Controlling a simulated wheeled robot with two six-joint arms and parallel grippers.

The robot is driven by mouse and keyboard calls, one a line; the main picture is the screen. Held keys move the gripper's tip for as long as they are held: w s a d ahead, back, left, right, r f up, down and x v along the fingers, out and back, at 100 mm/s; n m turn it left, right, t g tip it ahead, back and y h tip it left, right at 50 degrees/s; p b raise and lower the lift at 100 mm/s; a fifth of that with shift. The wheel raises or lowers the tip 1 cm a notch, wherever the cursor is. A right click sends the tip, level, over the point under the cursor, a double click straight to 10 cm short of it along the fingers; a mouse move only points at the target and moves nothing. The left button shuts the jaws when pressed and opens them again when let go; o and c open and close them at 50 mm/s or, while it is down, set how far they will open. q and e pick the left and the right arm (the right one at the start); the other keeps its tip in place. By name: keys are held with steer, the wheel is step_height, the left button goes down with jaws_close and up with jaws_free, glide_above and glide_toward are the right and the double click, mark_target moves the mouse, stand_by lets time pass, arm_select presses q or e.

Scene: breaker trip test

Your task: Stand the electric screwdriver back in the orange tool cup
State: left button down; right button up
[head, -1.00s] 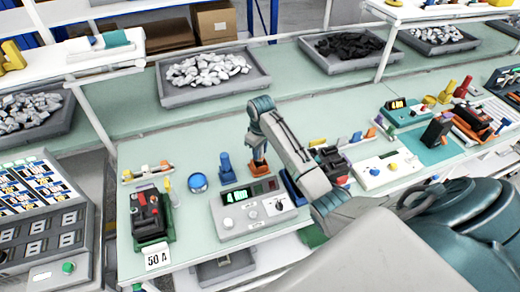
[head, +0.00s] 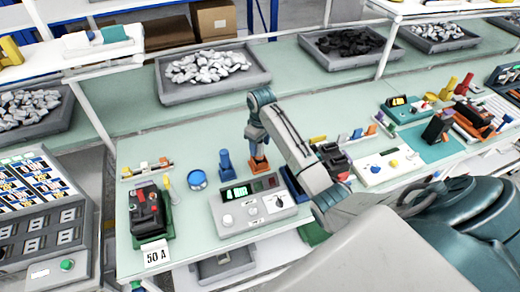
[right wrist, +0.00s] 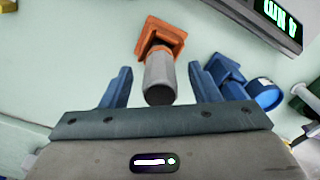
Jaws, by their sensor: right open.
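The electric screwdriver (right wrist: 159,80) is a grey cylinder with an orange collar. In the right wrist view it stands in the square orange tool cup (right wrist: 160,35), its grey end toward my camera. The fingers of my right gripper (right wrist: 158,73) are open on either side of it, with gaps visible. In the head view the orange cup (head: 259,166) shows below my right gripper (head: 258,150), which hides most of the screwdriver. My left gripper is not in view.
A blue stand (head: 227,165) and a round blue tin (head: 198,180) are left of the cup. A grey meter box (head: 255,208) with a green display stands in front. A breaker in a green holder (head: 148,212) is farther left.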

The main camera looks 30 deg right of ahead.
step_height(320, 180, up, 4)
steer(key=shift+r, duration=0.25)
step_height(320, 180, up, 3)
steer(key=shift+p, duration=0.9)
steer(key=shift+s+r+p, duration=0.15)
steer(key=shift+r+p, duration=0.4)
steer(key=shift+p, duration=0.05)
